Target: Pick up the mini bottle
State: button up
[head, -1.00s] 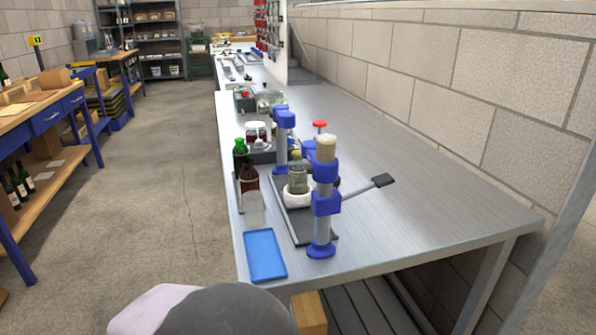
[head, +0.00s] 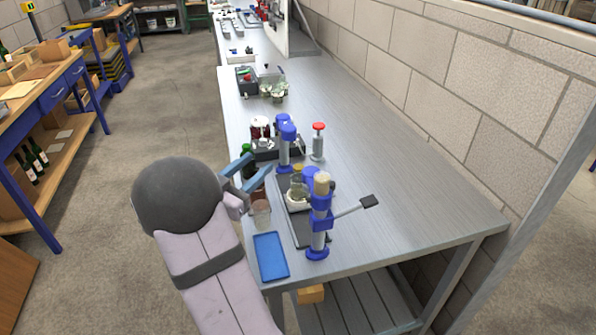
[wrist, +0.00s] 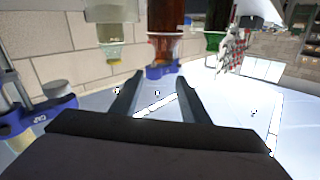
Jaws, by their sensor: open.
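A brown bottle (head: 256,192) and a green bottle (head: 246,151) stand at the table's left edge; I cannot tell which is the mini bottle. A clear cup (head: 261,216) stands in front of the brown one. My gripper (head: 262,163) is open and empty, its fingers pointing right beside the bottles and hiding part of them. In the wrist view, the fingers (wrist: 157,88) are spread apart, with the brown bottle (wrist: 165,40) beyond them at the top. The green bottle (wrist: 214,42) is to its right, and a clear container (wrist: 115,35) to its left. The tops are cut off.
A blue tray (head: 271,256) lies at the table's front left corner. A blue-collared stand (head: 318,225) with a lever (head: 354,207) is to the right of the bottles. A red-topped post (head: 318,142) stands behind. The table's right side is clear.

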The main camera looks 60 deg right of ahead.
aim_at(295, 170)
jog(key=s+f+m+g, duration=0.1)
jog(key=s+g, duration=0.3)
jog(key=s, duration=0.3)
jog(key=shift+y, duration=0.3)
jog(key=shift+f+p+x, duration=0.15)
jog(key=shift+p+x, duration=0.4)
jog(key=shift+x, duration=1.35)
jog(key=shift+f+p+x, duration=0.15)
jog(key=shift+p+x, duration=0.35)
jog(key=shift+x, duration=1.4)
jog(key=shift+w, duration=0.1)
grip_shut()
